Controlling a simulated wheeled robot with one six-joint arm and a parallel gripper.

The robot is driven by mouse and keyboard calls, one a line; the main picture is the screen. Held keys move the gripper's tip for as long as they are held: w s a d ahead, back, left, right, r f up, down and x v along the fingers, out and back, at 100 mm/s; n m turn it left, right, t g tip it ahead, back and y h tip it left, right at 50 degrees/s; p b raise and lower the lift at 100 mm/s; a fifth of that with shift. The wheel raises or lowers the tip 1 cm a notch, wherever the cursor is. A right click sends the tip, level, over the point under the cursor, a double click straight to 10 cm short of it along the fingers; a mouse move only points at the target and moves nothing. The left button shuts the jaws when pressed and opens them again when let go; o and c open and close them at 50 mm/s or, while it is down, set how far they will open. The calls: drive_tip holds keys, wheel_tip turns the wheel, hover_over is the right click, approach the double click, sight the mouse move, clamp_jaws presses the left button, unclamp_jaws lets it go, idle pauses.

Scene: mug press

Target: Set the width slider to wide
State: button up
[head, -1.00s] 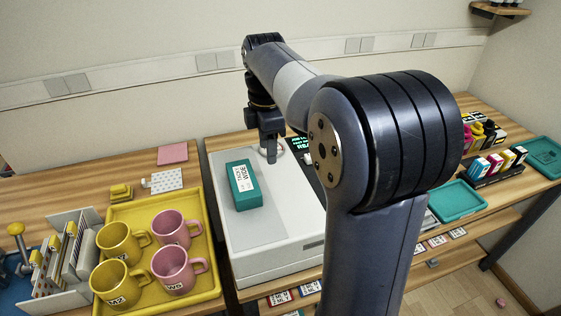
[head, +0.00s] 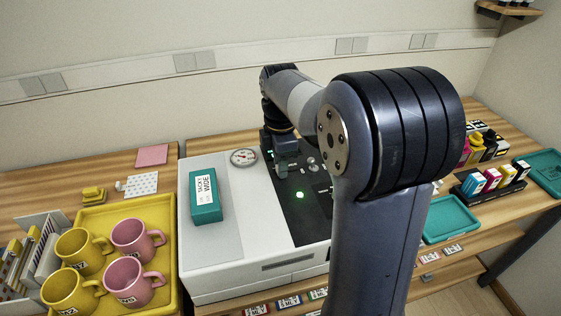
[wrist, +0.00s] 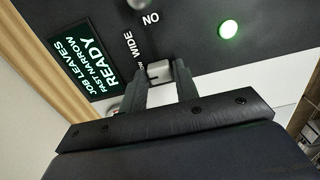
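The machine (head: 240,256) is a white press with a dark control panel. In the wrist view the slider's small pale knob (wrist: 159,72) sits between my gripper's (wrist: 160,78) two fingertips, close beside the word WIDE (wrist: 137,43). No clear gap shows between fingers and knob, but I cannot tell whether they squeeze it. The display (wrist: 88,60) reads JOB LEAVES, FAST NARROW, READY. In the head view my gripper (head: 287,168) is down over the panel's back part and hides the slider.
A teal box (head: 205,196) marked TACKY WIDE lies on the machine's left top. A round dial (head: 244,157) and a lit green button (head: 300,195) are near my gripper. A yellow tray (head: 168,232) with several mugs stands left; a teal tray (head: 450,220) is right.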

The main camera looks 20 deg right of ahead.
sight(296, 170)
clamp_jaws()
drive_tip(key=shift+d, duration=0.1)
drive_tip(key=d+p, duration=0.1)
drive_tip(key=d, duration=0.2)
drive_tip(key=shift+d, duration=0.4)
drive_tip(key=shift+o, duration=2)
unclamp_jaws()
wheel_tip(296, 170, up, 11)
drive_tip(key=shift+p, duration=0.45)
